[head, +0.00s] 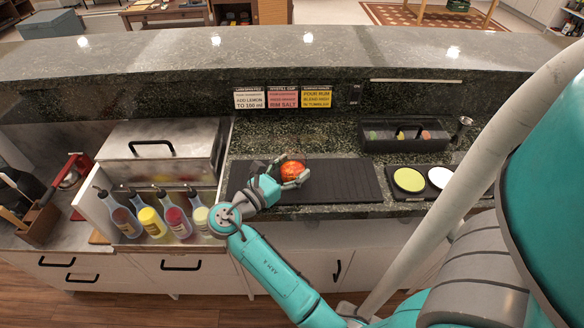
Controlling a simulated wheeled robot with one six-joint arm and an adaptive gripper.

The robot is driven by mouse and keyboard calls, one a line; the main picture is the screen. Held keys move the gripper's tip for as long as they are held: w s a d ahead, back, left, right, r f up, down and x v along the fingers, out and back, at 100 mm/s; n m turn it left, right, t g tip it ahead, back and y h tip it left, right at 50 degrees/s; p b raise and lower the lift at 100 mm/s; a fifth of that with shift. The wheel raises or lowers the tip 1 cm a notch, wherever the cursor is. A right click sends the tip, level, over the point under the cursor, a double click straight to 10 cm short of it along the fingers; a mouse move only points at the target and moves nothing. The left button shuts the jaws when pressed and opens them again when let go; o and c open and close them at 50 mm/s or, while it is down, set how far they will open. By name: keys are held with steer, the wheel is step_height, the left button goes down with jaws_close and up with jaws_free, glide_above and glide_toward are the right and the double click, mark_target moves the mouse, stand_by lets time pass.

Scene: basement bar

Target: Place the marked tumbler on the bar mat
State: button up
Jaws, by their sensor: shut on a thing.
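My gripper (292,179) is shut on a round orange-red object (293,169), seen mostly from above. It looks like a patterned tumbler, but its walls and any mark are too small to make out. The black ribbed bar mat (345,182) lies along the counter. The object and my gripper are over the left-middle part of the mat. I cannot tell whether the object touches the mat or is held just above it. My gripper and wrist hide part of the mat's left end.
Several bottles (150,221) stand in a rack at the left, below a steel lidded box (161,152). A black garnish tray (404,134), a metal jigger (463,128) and a holder with green (409,180) and white discs are at the right. The mat's right half is clear.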

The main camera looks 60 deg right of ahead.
steer(key=shift+s+f, duration=0.1)
steer(key=shift+f, duration=0.6)
steer(key=o, duration=1.5)
steer(key=shift+c, duration=0.2)
steer(key=shift+r, duration=0.4)
steer(key=v, duration=1.2)
steer(key=shift+r, duration=0.35)
